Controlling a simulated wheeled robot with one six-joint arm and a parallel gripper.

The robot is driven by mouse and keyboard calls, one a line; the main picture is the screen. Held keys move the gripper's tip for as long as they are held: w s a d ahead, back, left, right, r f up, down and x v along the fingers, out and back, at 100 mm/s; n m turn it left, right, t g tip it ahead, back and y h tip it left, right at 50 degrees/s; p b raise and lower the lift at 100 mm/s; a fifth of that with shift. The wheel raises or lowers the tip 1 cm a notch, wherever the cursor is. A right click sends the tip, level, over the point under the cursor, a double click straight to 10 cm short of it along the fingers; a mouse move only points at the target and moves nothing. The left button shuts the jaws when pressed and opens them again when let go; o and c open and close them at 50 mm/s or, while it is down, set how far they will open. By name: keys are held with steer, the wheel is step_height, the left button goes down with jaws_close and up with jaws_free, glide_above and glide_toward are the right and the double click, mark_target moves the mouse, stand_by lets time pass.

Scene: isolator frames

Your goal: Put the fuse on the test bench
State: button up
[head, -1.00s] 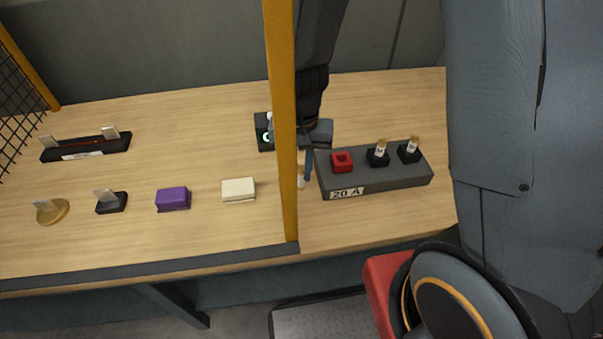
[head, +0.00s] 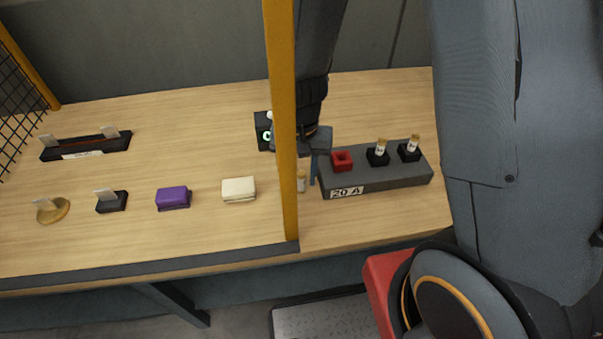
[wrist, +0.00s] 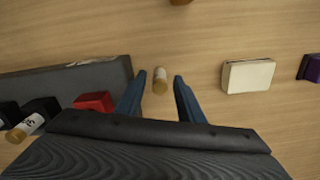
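A small white fuse with gold end caps (head: 301,181) is on the table just left of the grey 20 A rack. I cannot tell if it stands or lies. It also shows in the wrist view (wrist: 160,80), between the tips of my two blue fingers. My gripper (wrist: 158,84) is open, with a gap on both sides of the fuse. In the head view the yellow post hides part of my gripper (head: 307,177). A black holder with two metal clips and a white label (head: 85,146) is at the far left; I cannot tell if it is the test bench.
The grey rack (head: 400,178) holds a red empty-looking socket (head: 342,160) and two upright fuses. A yellow post (head: 284,120) stands left of my arm. A cream block (head: 239,189), purple block (head: 173,198), black clip base (head: 112,203) and round tan base (head: 54,211) line the left front.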

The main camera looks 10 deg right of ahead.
mark_target(301, 173)
step_height(301, 173, up, 12)
steer(key=s+d+n, duration=0.3)
steer(key=s+d, duration=0.3)
steer(key=d, duration=0.5)
steer(key=shift+s+r+b, duration=0.25)
steer(key=shift+s+b, duration=0.05)
steer(key=shift+b, duration=0.05)
